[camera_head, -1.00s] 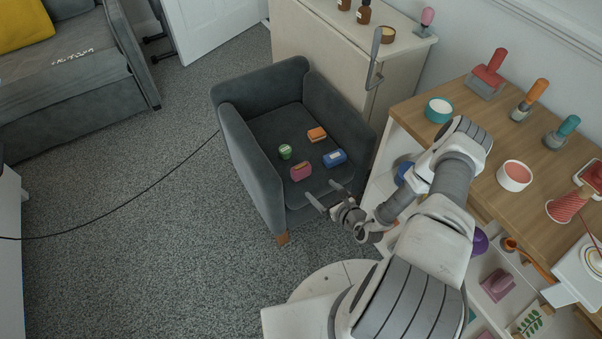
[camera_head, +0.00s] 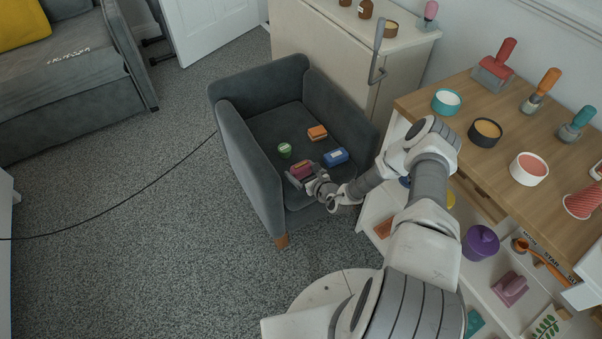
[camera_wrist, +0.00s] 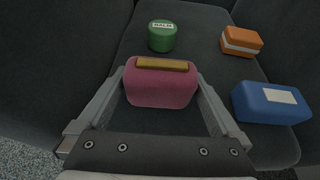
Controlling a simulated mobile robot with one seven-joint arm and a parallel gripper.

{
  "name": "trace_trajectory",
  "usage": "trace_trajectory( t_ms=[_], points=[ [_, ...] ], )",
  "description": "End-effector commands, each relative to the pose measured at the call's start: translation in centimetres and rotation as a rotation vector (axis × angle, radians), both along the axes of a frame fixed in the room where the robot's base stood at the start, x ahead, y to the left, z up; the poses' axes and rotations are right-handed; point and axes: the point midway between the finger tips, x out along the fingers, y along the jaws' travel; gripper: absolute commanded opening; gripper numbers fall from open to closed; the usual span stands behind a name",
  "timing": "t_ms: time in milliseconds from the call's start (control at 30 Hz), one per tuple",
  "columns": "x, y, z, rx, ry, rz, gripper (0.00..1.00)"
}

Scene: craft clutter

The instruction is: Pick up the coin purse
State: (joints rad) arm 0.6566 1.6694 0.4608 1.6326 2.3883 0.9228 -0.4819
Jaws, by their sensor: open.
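The coin purse looks to be the pink pouch with a tan top strip (camera_wrist: 160,88) on the seat of the dark grey armchair; it also shows in the head view (camera_head: 301,168). My gripper (camera_wrist: 160,90) is open, with one finger on each side of the pink purse. In the head view my gripper (camera_head: 306,178) is low over the front of the seat, at the purse. I cannot tell whether the fingers touch it.
On the armchair (camera_head: 238,150) seat, a blue box (camera_wrist: 270,103) lies right of the purse, close to the right finger. A green tin (camera_wrist: 162,37) and an orange box (camera_wrist: 241,41) sit farther back. Armrests flank the seat. A wooden table (camera_head: 470,140) with tools stands at right.

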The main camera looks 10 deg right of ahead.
Motion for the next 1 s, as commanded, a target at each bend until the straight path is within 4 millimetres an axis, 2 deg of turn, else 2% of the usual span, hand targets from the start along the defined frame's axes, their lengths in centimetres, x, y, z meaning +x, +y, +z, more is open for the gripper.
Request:
trace_trajectory(
  t_ms=[233,500,600,833,1000],
  points=[
    [0.2,0.1,0.0,0.001,0.001,0.0,1.0],
    [0.1,0.1,0.0,0.001,0.001,0.0,0.51],
    [0.1,0.0,0.0,0.001,0.0,0.0,0.36],
    [0.1,0.0,0.1,0.0,0.001,0.0,0.36],
    [0.2,0.0,1.1,0.0,0.0,0.0,0.36]
  ],
)
